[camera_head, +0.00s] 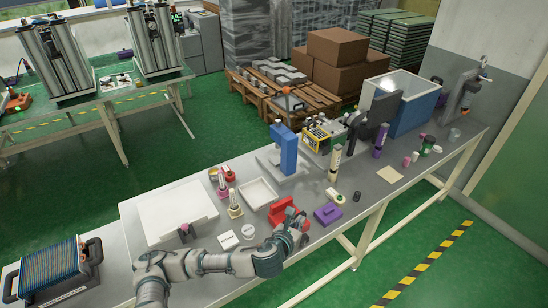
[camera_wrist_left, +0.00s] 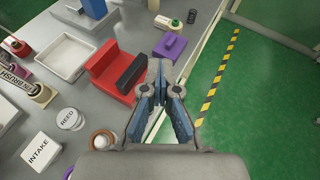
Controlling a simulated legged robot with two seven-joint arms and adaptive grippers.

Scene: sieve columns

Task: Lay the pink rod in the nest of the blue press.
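The blue press (camera_head: 285,152) stands upright on the table near its far edge. Its nest is too small to make out. I cannot tell for sure which thing is the pink rod: a short pink cylinder (camera_head: 406,161) stands at the right of the table, and a slim piece with pink parts (camera_head: 222,186) stands at the left. My left gripper (camera_head: 293,221) is over the table's front edge, by the red block (camera_head: 281,210). My right gripper is not in view.
A purple block (camera_head: 327,214) lies close to the left gripper.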

